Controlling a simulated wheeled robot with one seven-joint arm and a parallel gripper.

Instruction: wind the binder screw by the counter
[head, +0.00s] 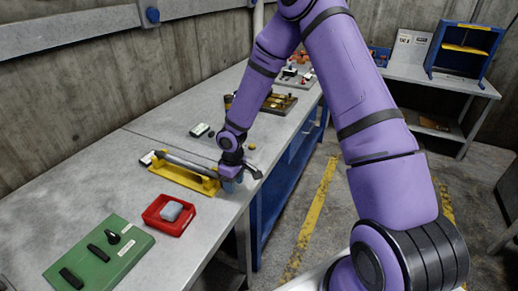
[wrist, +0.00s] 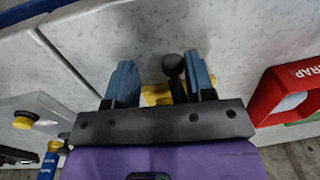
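The binder screw (head: 185,161) is a long grey rod on a yellow base (head: 182,178), lying on the grey counter (head: 150,135) close to its front edge. My gripper (head: 231,183) is at the right end of it, reaching down. In the wrist view my gripper (wrist: 162,80) has its two blue fingers apart. A black round knob (wrist: 173,66) on a stem stands between them, with gaps on both sides. Bits of the yellow base (wrist: 157,95) show behind the fingers. The rest of the screw is hidden by the gripper body.
A red tray (head: 151,218) with a grey lump (head: 171,211) sits close in front of the binder. A green board (head: 98,256) with black handles lies nearer. A brown tray (head: 276,103) of parts stands farther back. Open floor lies right of the counter.

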